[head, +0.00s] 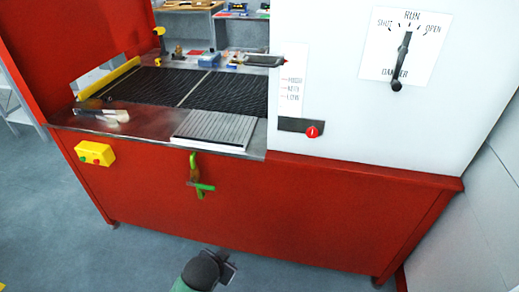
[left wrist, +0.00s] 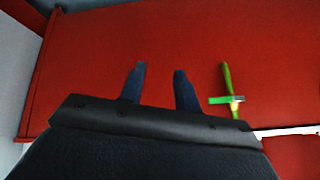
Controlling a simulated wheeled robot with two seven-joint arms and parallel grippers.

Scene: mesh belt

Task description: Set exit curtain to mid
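A white label strip (head: 291,92) on the machine's white front carries a scale with HIGH at the top, a blurred middle mark and LOW at the bottom. A black plate with a red knob (head: 312,131) sits below LOW. A dark flat piece (head: 264,61) with a red tip is above the scale, at the belt opening's edge. I cannot tell which part is the curtain. My left gripper (head: 230,266) is low in front of the red panel, apart from the scale. In the left wrist view its two fingers (left wrist: 160,88) are apart with nothing between them. My right gripper is not in view.
The black mesh belt (head: 205,90) and a ribbed grey plate (head: 214,130) lie left of the scale. A green-handled valve (head: 198,186) juts from the red front panel (head: 270,205). A SHUT/RUN/OPEN dial lever (head: 402,60) is at upper right. Grey floor is clear in front.

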